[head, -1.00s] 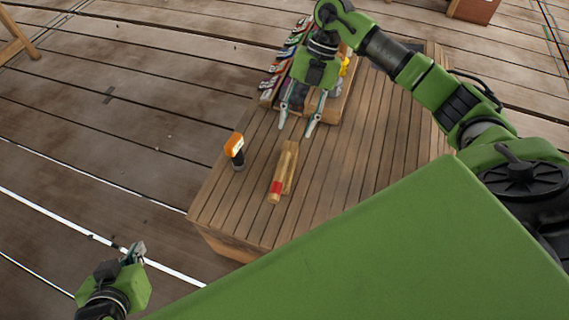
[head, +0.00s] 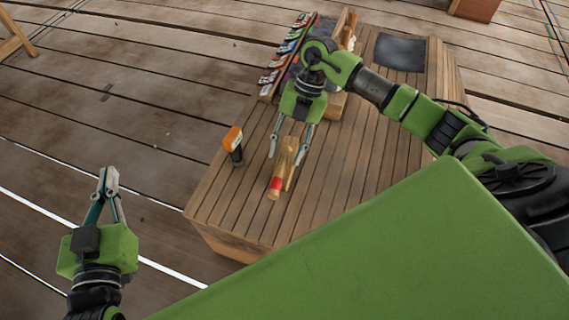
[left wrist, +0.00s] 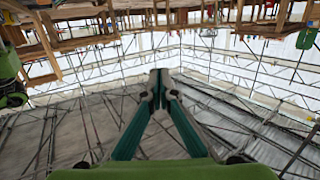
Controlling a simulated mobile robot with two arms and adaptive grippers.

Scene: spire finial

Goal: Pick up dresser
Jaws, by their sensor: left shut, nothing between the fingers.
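The dresser appears to be the pale wooden tool with a red band (head: 274,186), lying on the slatted wooden table top. My right gripper (head: 287,156) is open, fingers pointing down toward the tool's far end, one on each side of it in the head view. I cannot tell how high the fingertips are above the table or whether they touch the tool. My left gripper (head: 109,178) is shut and empty, left of the table over the plank floor. Its closed fingers also show in the left wrist view (left wrist: 158,84).
An orange and black tool (head: 234,145) stands on the table left of the dresser. A rack of several colourful tools (head: 285,55) is at the back. A dark sheet (head: 400,53) lies at the back right. The table (head: 330,170) is clear right of the dresser.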

